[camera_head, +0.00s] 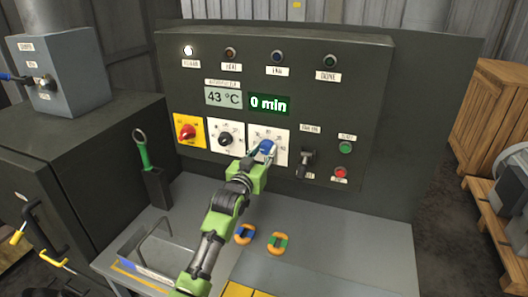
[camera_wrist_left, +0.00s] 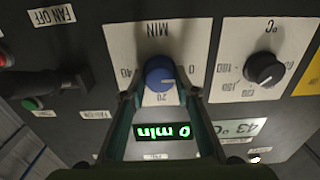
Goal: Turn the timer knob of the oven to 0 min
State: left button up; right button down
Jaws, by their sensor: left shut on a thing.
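The oven's dark control panel (camera_head: 385,80) stands upright at the back. Its blue timer knob (camera_head: 267,146) sits on a white MIN dial plate (camera_head: 282,151). The knob also shows in the wrist view (camera_wrist_left: 159,72), where the picture is upside down. My left gripper (camera_head: 262,157) is shut on the timer knob, with one finger on each side of it in the wrist view (camera_wrist_left: 161,88). The green display (camera_head: 269,105) reads 0 min. The knob's pointer is hard to make out. My right gripper is not in view.
Left of the timer are a black temperature knob (camera_head: 226,139) and a red switch (camera_head: 187,132). To its right are a black lever (camera_head: 307,160) and green (camera_head: 345,148) and red (camera_head: 340,172) buttons. Two orange-rimmed pieces (camera_head: 245,234) (camera_head: 278,243) lie on the grey table (camera_head: 370,255).

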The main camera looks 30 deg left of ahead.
pick_arm(q)
jog(key=shift+f, duration=0.1)
jog(key=o, duration=1.1)
jog(key=v, duration=1.2)
